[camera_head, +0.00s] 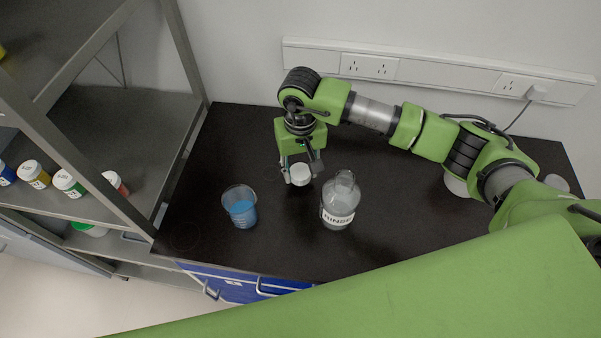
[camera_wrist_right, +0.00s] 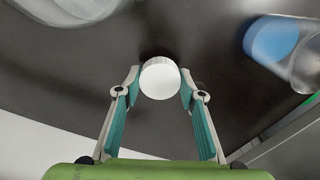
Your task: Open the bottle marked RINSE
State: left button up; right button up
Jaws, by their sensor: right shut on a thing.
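The bottle marked RINSE (camera_head: 338,203) is clear and stands upright on the black bench top. Its label faces the camera, and its neck shows no cap. My right gripper (camera_head: 300,174) is shut on a white round cap (camera_head: 301,173), to the left of the bottle and apart from it. In the right wrist view the cap (camera_wrist_right: 160,79) sits between the two fingertips (camera_wrist_right: 160,82). Part of the bottle (camera_wrist_right: 75,8) shows at the top left there. My left gripper is not in view.
A beaker of blue liquid (camera_head: 240,208) stands left of the bottle, and it shows in the right wrist view (camera_wrist_right: 275,42). A grey shelf unit with several small bottles (camera_head: 68,184) is at the left. Wall sockets (camera_head: 370,66) run behind the bench (camera_head: 240,125).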

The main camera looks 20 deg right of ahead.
aim_at(301, 172)
notch_tip(301, 172, down, 2)
jog(key=shift+f+p, duration=0.2)
jog(key=shift+p, duration=0.2)
jog(key=shift+f, duration=0.25)
jog(key=shift+f+b, duration=0.2)
jog(key=shift+b, duration=0.15)
jog(key=o, duration=1.2)
jog(key=shift+r, duration=0.1)
jog(key=shift+o, duration=0.2)
